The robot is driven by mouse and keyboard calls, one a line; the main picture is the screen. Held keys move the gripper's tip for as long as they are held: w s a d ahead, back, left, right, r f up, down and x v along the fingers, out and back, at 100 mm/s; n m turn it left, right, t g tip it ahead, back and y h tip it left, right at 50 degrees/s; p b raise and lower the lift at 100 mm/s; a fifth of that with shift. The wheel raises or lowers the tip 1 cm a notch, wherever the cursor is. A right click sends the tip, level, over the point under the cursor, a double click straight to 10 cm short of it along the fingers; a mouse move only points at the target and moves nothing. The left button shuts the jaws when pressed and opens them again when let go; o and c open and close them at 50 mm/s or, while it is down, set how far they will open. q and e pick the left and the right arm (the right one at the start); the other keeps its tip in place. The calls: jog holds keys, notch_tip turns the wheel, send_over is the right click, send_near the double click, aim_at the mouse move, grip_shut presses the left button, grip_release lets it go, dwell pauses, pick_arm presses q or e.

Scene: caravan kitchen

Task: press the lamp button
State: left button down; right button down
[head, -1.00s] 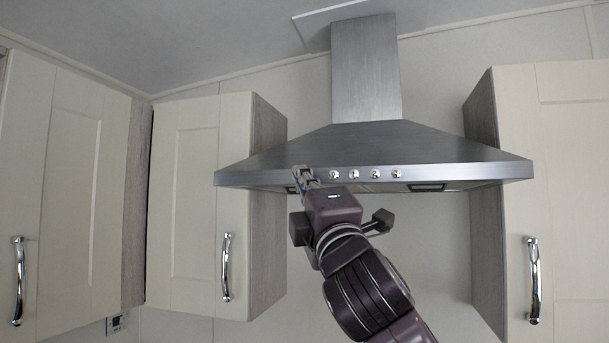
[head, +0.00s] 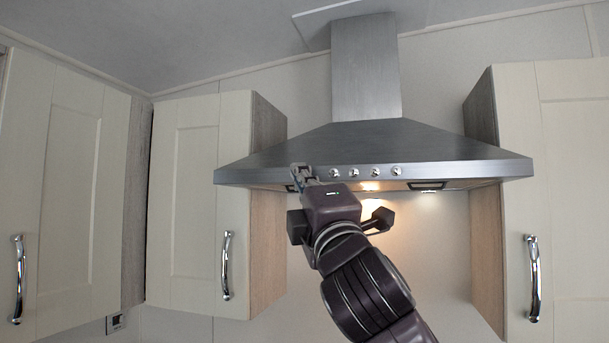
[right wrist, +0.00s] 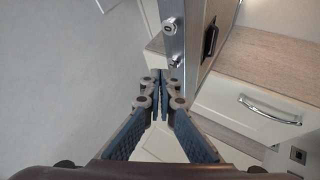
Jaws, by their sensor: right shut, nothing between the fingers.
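The steel range hood (head: 270,160) hangs on the wall and carries a row of round buttons (head: 354,173) along its front edge. Which one is the lamp button is not marked. The hood's lamp (head: 369,186) is lit underneath. My right gripper (head: 301,172) is shut and empty, its tips at the front edge just left of the visible buttons. In the right wrist view its closed fingertips (right wrist: 160,76) are at the hood's front panel (right wrist: 171,45), close to a button (right wrist: 175,63). Whether they touch it, I cannot tell. My left gripper is not in view.
Cream wall cabinets flank the hood, one on the left (head: 190,190) and one on the right (head: 575,190), with chrome handles.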

jog(key=s, duration=0.1)
jog(key=s+a+b, duration=0.1)
jog(key=s, duration=0.3)
jog(key=shift+s+a, duration=0.2)
jog(key=shift+a, duration=0.2)
